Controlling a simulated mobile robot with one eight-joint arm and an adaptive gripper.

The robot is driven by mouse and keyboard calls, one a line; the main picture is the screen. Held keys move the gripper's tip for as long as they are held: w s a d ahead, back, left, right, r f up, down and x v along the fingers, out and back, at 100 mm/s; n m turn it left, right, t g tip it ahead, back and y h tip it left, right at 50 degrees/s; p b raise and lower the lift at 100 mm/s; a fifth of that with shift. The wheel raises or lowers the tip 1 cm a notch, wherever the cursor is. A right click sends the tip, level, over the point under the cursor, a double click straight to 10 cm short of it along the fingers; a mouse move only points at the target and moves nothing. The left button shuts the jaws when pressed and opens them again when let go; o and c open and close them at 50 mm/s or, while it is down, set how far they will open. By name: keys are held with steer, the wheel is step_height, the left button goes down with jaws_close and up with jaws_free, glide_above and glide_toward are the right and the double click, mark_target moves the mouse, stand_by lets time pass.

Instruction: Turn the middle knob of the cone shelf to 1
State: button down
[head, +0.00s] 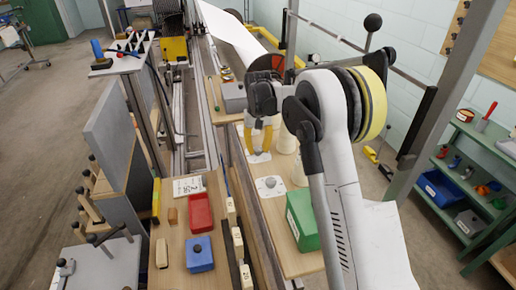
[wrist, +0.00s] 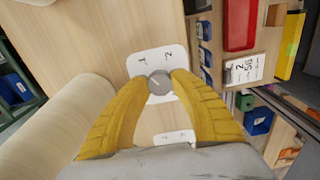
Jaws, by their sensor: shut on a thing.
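My gripper (head: 262,150) is shut on a round grey knob (wrist: 159,82). Its two yellow fingers press on the knob from both sides in the wrist view. The knob sits on a white plate (wrist: 141,68) marked 1 and 2, fixed to the pale wooden cone shelf (wrist: 120,25). I cannot clearly read where the knob points. A second white plate (wrist: 174,138) shows between the fingers, partly hidden by the gripper. In the head view, another grey knob (head: 270,182) on a white plate stands nearer, apart from my gripper.
Pale cones (head: 285,139) stand close to the right of my gripper; one also shows in the wrist view (wrist: 65,125). A green box (head: 303,215) lies nearer on the shelf. A red tray (head: 200,213) and a blue box (head: 199,254) are on the bench to the left.

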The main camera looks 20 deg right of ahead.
mark_target(258, 149)
steer(key=shift+m, duration=0.3)
steer(key=c, duration=1.1)
jaws_free()
steer(key=shift+o, duration=0.2)
step_height(258, 149, up, 12)
